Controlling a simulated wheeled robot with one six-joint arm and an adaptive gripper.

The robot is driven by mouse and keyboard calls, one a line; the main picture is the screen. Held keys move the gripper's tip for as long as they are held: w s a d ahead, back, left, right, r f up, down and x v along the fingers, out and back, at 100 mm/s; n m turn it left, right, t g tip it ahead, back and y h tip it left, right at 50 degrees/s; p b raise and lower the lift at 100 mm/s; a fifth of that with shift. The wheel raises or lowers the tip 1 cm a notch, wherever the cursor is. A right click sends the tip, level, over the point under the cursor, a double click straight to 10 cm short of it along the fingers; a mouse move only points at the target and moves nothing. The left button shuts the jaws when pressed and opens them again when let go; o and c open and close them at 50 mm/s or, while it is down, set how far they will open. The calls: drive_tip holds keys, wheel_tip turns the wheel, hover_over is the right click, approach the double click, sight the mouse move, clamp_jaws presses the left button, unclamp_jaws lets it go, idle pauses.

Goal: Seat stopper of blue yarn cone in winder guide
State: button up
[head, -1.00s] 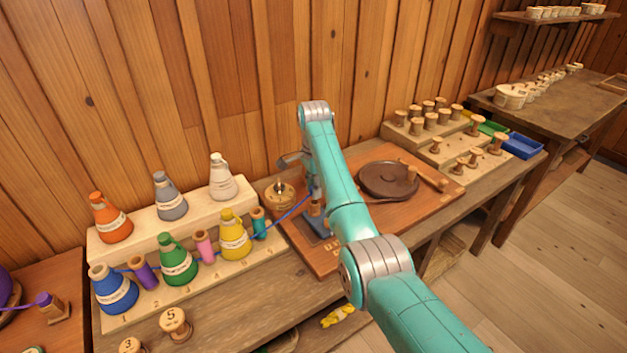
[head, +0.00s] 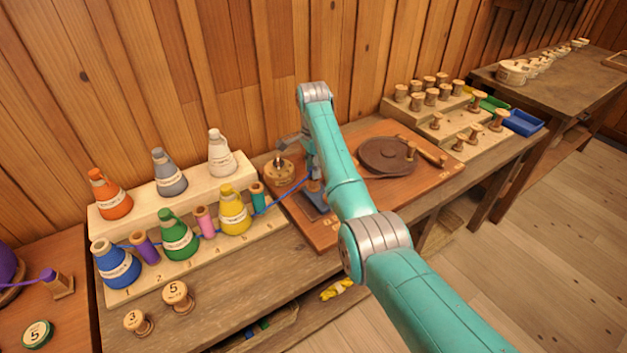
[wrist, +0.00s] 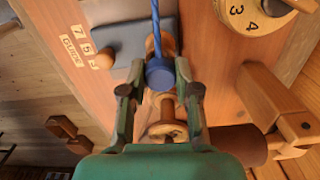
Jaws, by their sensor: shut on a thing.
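The blue yarn cone (head: 118,268) stands upright at the left front of the stepped rack in the head view. Its blue yarn (head: 285,188) runs right along the rack to my gripper. In the wrist view, my gripper (wrist: 157,78) is shut on the blue stopper (wrist: 159,74), with yarn (wrist: 156,28) leading away from it. A grey-blue plate (wrist: 125,40) beside a "GUIDE" label carries a wooden post, partly hidden behind the stopper and yarn. I cannot tell whether the stopper touches the guide. In the head view my arm covers most of the gripper; the plate (head: 318,205) shows beside it.
A dark round winder wheel (head: 388,155) lies right of my arm on the reddish board. A numbered wooden dial (head: 279,173) stands left of my arm. Other yarn cones fill the rack (head: 270,229). Loose spools (head: 177,294) stand in front. Wooden spools stand on steps at right.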

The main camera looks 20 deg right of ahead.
drive_tip(key=shift+f, duration=0.6)
drive_tip(key=o, duration=1.2)
drive_tip(key=shift+o, duration=0.2)
drive_tip(key=shift+r, duration=4.45)
drive_tip(key=shift+s, duration=0.1)
